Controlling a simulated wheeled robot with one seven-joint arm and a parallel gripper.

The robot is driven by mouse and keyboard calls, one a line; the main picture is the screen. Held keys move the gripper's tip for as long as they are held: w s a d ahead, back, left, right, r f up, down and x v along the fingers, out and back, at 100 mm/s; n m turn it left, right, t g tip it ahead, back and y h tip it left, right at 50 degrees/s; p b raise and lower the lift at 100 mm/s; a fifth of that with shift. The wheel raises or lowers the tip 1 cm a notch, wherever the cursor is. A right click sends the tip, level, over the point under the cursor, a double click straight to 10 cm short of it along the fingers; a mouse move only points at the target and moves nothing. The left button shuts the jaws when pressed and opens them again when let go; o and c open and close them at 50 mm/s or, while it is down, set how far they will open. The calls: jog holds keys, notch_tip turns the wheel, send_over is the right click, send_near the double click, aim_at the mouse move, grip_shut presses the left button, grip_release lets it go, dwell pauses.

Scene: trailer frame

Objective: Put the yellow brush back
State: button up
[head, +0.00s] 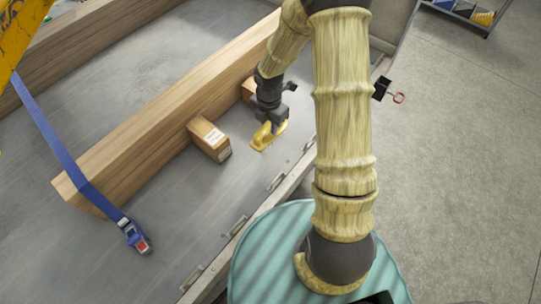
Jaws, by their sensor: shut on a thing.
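The yellow brush (264,137) is at the trailer bed, right of a small wooden block with a white label. My gripper (270,122) points down over it and is shut on its upper part. The brush's yellow body shows below the fingers. I cannot tell whether its underside touches the bed or hangs just above it. The fingers themselves are small and partly dark in this view.
A long wooden beam (150,125) lies across the grey trailer bed (185,250), with the labelled wooden block (208,138) against it. A blue strap (55,145) hangs over the beam. The trailer's hinged edge (238,226) runs along the near side.

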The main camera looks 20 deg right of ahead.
aim_at(270, 136)
jog(key=shift+f, duration=3.05)
jog(key=shift+f, duration=1.9)
jog(key=shift+f, duration=0.2)
jog(key=o, duration=1)
jog(key=shift+r, duration=0.1)
jog(key=shift+c, duration=0.2)
